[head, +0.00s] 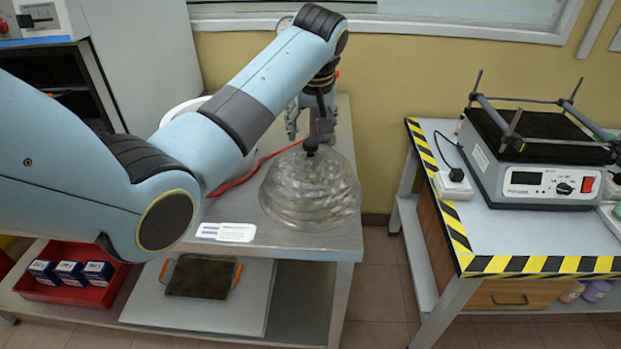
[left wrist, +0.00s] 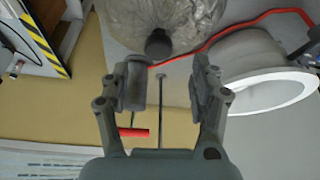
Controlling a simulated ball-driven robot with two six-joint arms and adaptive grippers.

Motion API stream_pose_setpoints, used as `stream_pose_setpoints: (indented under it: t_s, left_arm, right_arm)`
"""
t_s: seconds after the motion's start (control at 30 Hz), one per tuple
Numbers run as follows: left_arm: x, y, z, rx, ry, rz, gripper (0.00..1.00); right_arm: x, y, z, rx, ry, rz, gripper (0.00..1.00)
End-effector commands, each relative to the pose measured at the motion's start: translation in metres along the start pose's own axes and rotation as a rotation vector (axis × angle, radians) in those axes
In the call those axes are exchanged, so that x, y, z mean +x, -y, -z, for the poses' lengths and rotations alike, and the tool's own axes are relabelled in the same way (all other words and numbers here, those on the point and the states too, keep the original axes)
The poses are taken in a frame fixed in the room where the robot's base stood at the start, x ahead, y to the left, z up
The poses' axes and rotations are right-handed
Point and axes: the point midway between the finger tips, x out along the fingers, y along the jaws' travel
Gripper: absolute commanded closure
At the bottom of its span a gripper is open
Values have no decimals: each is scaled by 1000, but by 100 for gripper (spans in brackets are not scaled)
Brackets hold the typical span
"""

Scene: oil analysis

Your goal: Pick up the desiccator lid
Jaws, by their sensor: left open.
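The desiccator lid (head: 311,195) is a clear, rippled dome with a dark knob on top. It stands on the metal table, and whether anything is under it is hard to tell. My left gripper (head: 308,130) is above and behind the knob in the head view, open and empty. In the left wrist view my left gripper (left wrist: 169,75) has its two fingers apart. The dark knob (left wrist: 159,45) shows just past the fingertips, roughly between them, with the lid (left wrist: 165,17) beyond. My right gripper is not in view.
A white round vessel (left wrist: 268,85) and a red hose (left wrist: 285,12) lie close to the lid. A white label (head: 228,232) is on the metal table (head: 325,242). A shaker device (head: 540,165) stands on the right bench, across a gap. A red tray (head: 75,285) is on the lower shelf.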

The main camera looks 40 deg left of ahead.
Motion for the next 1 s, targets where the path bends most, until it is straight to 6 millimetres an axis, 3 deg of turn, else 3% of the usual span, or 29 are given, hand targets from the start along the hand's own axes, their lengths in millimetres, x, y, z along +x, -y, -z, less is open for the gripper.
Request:
stream_pose_setpoints:
  t_s: [0.47,0.73,1.0]
  left_arm:
    - [57,-2,-5,1,0,0,38]
    - [62,-2,-5,1,-1,-2,38]
    - [62,-2,-5,1,-1,-2,70]
  right_arm:
    - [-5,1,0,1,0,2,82]
    - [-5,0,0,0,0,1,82]
    - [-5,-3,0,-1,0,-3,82]
